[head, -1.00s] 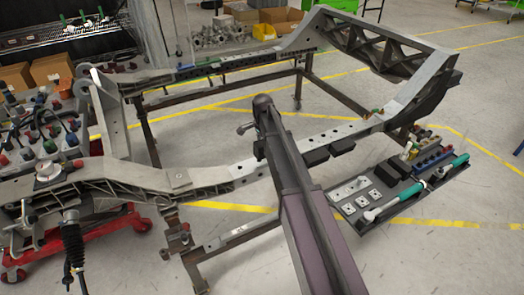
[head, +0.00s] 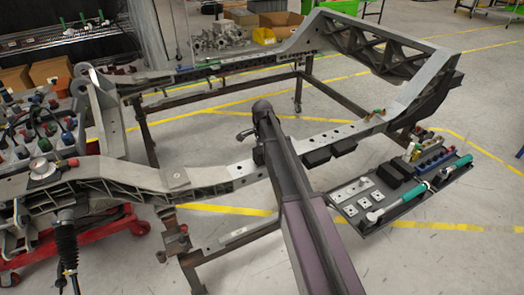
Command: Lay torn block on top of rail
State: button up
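The rail is the long grey frame beam (head: 241,174) that runs from the left front to the back right, with holes along its top. Two more dark blocks lie in the tray, a nearer block (head: 388,176) and a farther block (head: 402,168). I cannot tell which block is torn. My arm reaches up from the bottom across the rail, and its far end hides what lies behind it. My gripper's fingers do not show.
The dark tray (head: 401,212) to the right holds metal plates, green-handled tools and blue parts. The far frame beam (head: 222,69) runs across the back. A cart of parts with a red base (head: 110,230) stands at the left. Open floor lies inside the frame.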

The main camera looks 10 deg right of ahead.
jog(key=shift+o, duration=0.8)
jog(key=shift+r, duration=0.2)
notch_tip(320, 180, up, 12)
jog(key=p, duration=1.2)
jog(key=shift+f, duration=0.1)
jog(key=s+d+n, duration=0.1)
jog(key=s+n, duration=1.3)
jog(key=s, duration=1.4)
jog(key=shift+s+d, duration=0.25)
jog(key=shift+s, duration=0.05)
